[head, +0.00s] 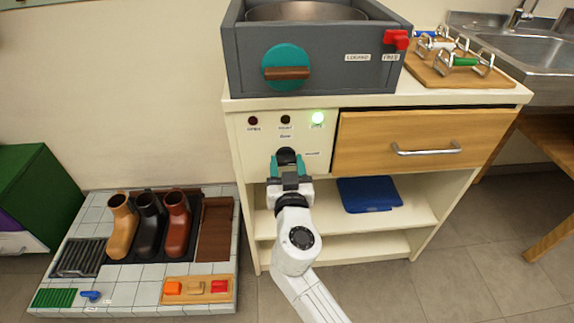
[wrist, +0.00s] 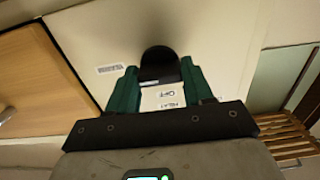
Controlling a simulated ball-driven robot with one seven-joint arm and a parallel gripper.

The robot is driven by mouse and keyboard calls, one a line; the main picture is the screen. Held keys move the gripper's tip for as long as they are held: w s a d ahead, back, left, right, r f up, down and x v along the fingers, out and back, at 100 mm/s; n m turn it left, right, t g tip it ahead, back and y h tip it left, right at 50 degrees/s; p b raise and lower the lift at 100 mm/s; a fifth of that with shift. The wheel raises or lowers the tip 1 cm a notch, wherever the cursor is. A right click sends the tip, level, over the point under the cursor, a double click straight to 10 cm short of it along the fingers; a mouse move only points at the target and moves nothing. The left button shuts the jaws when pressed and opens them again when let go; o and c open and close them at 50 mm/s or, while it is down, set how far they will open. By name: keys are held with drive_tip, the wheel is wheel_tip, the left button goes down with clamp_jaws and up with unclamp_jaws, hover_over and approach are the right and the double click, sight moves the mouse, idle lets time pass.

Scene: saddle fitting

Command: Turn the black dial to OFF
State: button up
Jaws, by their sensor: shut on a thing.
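The black dial (head: 286,155) is on the cream front panel of the cabinet, below a row of three lamps. My gripper (head: 287,168) reaches up to it from below, with its teal fingers on either side of the dial. In the wrist view the black dial (wrist: 160,65) sits between the two teal fingertips (wrist: 157,82), and the gripper is shut on it. Which label the dial points to cannot be told.
The right lamp (head: 318,118) glows green; the other two are dark. A wooden drawer (head: 420,140) with a metal handle is right of the panel. A blue folded item (head: 369,194) lies on the shelf below. A tiled platform (head: 150,285) with boots stands at the left.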

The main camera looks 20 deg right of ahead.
drive_tip(key=c, duration=0.3)
drive_tip(key=shift+c, duration=0.2)
drive_tip(key=shift+n, duration=0.4)
drive_tip(key=n+b, duration=0.1)
drive_tip(key=n, duration=0.2)
drive_tip(key=shift+f, duration=0.1)
drive_tip(key=n, duration=0.4)
drive_tip(key=shift+n, duration=0.3)
drive_tip(key=n, duration=0.5)
drive_tip(key=shift+n+p, duration=0.7)
drive_tip(key=shift+n, duration=1.5)
